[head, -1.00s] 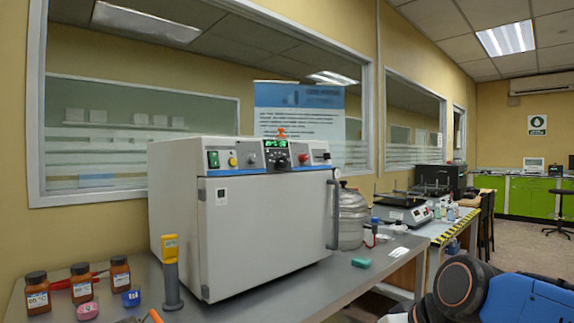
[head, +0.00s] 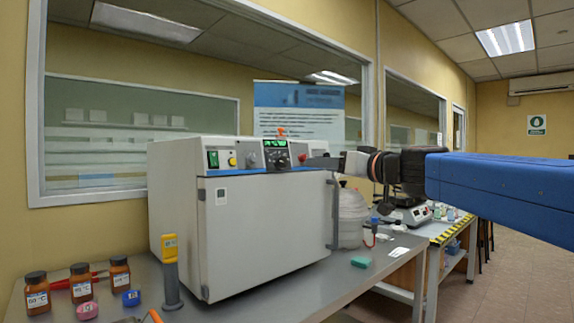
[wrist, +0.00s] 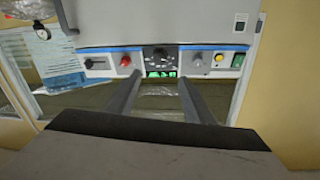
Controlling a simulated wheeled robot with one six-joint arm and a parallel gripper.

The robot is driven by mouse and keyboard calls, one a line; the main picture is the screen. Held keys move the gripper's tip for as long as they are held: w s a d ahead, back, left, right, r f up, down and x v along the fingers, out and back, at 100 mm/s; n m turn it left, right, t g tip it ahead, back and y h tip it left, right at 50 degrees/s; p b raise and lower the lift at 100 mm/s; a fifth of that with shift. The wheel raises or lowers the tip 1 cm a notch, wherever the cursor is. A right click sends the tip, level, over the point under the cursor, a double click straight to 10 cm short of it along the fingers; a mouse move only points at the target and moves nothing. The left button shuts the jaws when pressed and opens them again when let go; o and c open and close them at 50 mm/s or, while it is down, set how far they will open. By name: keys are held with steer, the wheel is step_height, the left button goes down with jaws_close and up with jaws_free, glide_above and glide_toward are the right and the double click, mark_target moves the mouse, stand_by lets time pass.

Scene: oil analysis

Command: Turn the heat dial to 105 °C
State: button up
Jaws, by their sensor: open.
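The heat dial is a black round knob with a marked scale (head: 277,159) in the middle of the white oven's front panel. A lit green display (head: 275,144) sits directly above it. The wrist view shows the panel upside down, with the dial (wrist: 159,55) above the display (wrist: 160,74). My gripper (head: 318,162) is in front of the panel's right part, to the right of the dial. In the wrist view my gripper (wrist: 160,82) is open and empty, its fingers on either side of the display, apart from the dial. The dial's exact setting is too small to read.
The oven (head: 262,235) has a vertical door handle (head: 334,215) at its right. A red knob (wrist: 125,60) and a grey knob (wrist: 199,60) flank the dial. Brown jars (head: 82,284) and a yellow-grey handheld device (head: 170,270) stand on the bench at left.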

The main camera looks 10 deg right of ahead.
mark_target(284, 163)
steer(key=x, duration=1.6)
steer(key=shift+w+a, duration=0.1)
steer(key=c, duration=1)
